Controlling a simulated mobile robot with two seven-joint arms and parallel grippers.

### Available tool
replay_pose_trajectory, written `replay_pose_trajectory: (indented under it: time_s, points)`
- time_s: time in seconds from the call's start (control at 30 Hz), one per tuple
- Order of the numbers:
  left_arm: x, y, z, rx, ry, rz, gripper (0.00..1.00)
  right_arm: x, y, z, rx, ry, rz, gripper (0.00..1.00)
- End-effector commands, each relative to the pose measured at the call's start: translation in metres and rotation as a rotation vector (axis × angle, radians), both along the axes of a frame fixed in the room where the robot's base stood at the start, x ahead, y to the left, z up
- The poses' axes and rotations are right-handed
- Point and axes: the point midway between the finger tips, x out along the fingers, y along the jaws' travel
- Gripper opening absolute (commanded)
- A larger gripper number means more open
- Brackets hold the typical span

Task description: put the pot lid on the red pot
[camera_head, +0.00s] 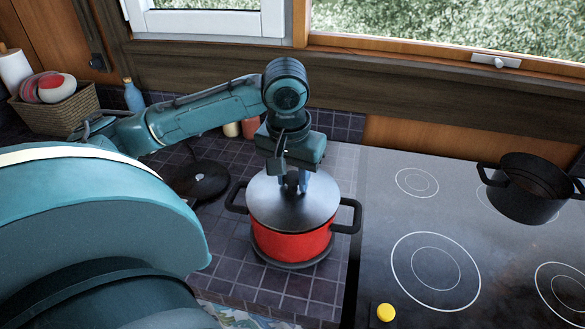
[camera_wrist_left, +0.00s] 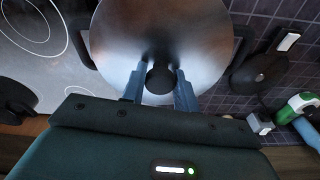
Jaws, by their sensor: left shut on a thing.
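The red pot (camera_head: 290,244) stands on a dark round base on the tiled counter, left of the stove, with a black handle on each side. The silver pot lid (camera_head: 268,205) lies over the pot's top and looks level and roughly centred; I cannot tell if it is fully seated. The lid fills the upper middle of the left wrist view (camera_wrist_left: 205,40). My left gripper (camera_head: 293,186) points down from above, shut on the lid's black knob (camera_wrist_left: 160,78), with one finger on each side. The right gripper is not in view.
A black round object (camera_head: 200,181) lies left of the red pot. A wicker basket (camera_head: 60,112) and a blue bottle (camera_head: 132,97) stand at the back left.

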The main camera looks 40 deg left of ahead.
Motion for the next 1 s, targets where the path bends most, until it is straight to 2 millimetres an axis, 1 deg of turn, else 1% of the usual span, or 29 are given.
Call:
replay_pose_trajectory:
  time_s: [0.5,0.53,0.83,1.0]
  points:
    - [0.0000,0.0002,-0.0105,0.000,0.000,0.000,0.00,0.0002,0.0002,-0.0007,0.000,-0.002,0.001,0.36]
    - [0.0001,0.0003,-0.0103,0.000,0.000,0.000,0.31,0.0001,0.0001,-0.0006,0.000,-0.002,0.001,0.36]
    - [0.0001,0.0002,-0.0102,0.000,0.000,0.000,0.55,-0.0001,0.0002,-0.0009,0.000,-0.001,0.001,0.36]
    - [-0.0001,0.0001,-0.0106,0.000,0.001,0.000,0.55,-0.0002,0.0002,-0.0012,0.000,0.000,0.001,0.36]
